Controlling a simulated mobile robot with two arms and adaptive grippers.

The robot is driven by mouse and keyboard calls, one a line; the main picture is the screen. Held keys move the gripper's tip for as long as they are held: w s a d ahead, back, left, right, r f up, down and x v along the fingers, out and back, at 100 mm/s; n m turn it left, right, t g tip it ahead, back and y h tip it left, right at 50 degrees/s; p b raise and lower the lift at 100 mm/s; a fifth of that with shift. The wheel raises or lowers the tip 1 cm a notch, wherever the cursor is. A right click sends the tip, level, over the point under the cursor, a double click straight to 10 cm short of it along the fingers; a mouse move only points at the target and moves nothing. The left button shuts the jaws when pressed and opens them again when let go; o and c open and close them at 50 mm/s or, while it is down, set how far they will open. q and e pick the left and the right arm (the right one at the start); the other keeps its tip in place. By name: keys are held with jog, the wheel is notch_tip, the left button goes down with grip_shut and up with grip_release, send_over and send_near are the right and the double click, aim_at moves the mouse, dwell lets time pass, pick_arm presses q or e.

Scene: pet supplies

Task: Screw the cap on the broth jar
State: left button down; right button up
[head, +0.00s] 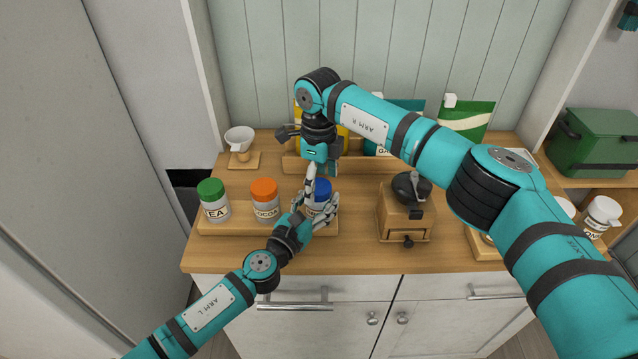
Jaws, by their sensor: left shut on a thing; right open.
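A jar with a blue cap (322,186) stands at the right end of a wooden tray (235,229). It is probably the broth jar, but its label is mostly hidden behind the fingers. The blue cap sits at the top of this jar; I cannot tell whether it is tight. My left gripper (318,213) is shut on the jar's body from the front. My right gripper (311,182) points down from above, open, with its fingers at the left side of the blue cap. I cannot tell whether they touch it.
Left on the tray stand a green-capped tea jar (214,202) and an orange-capped cocoa jar (265,202). A wooden grinder (404,215) stands to the right. A white dripper (239,139) is at back left. Bags (465,121) stand behind. My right arm crosses over the counter's right side.

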pick_arm(q)
jog(key=shift+f, duration=0.1)
pick_arm(e)
notch_tip(320, 180, up, 11)
dwell(0.3)
pick_arm(q)
jog(key=shift+c, duration=1.9)
grip_release()
jog(key=v, duration=1.2)
